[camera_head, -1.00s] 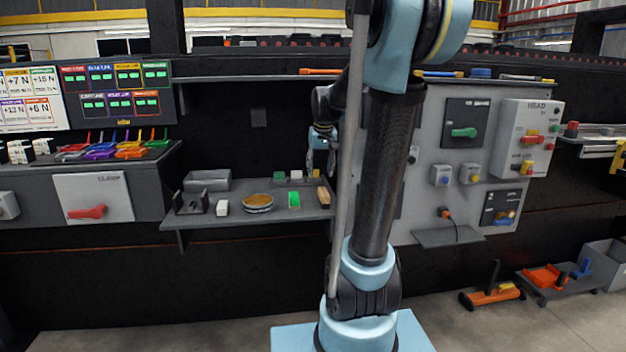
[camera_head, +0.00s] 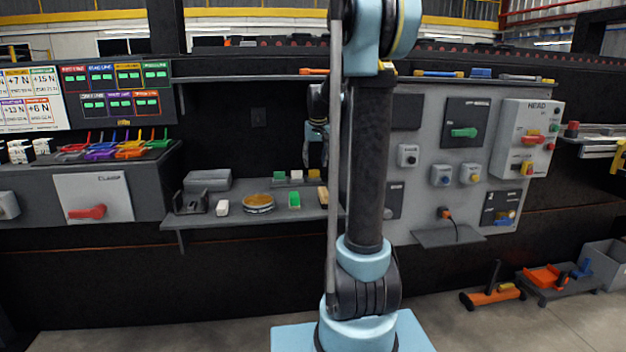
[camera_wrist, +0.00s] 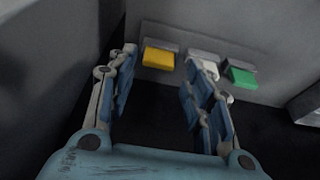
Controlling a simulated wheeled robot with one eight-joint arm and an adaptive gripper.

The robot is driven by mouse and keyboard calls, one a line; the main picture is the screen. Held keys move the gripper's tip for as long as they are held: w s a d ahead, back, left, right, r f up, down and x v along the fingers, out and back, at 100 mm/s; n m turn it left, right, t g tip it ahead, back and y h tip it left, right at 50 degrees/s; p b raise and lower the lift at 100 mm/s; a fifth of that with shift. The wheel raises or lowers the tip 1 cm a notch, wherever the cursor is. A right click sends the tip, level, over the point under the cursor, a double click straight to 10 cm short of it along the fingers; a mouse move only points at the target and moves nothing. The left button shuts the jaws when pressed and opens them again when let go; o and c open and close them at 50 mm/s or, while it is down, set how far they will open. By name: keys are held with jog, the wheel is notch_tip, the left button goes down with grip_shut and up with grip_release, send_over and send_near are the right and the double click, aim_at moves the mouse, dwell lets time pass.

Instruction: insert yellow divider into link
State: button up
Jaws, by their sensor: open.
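The yellow divider (camera_wrist: 158,56) sits in a small grey holder in the wrist view, ahead of my gripper and between the lines of its two fingers. My gripper (camera_wrist: 160,85) is open and empty, with a clear gap between its fingers and apart from the divider. In the head view my gripper (camera_head: 316,160) hangs above the right end of the small shelf, partly behind my arm. I cannot tell which thing is the link.
A white piece (camera_wrist: 203,68) and a green piece (camera_wrist: 241,76) sit right of the yellow divider, close to my right finger.

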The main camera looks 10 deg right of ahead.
aim_at(314, 176)
jog(key=shift+w+x, duration=0.25)
jog(key=shift+x, duration=1.1)
jog(key=shift+w+x, duration=0.25)
jog(key=shift+x, duration=1.1)
jog(key=shift+r, duration=0.2)
jog(key=c, duration=0.6)
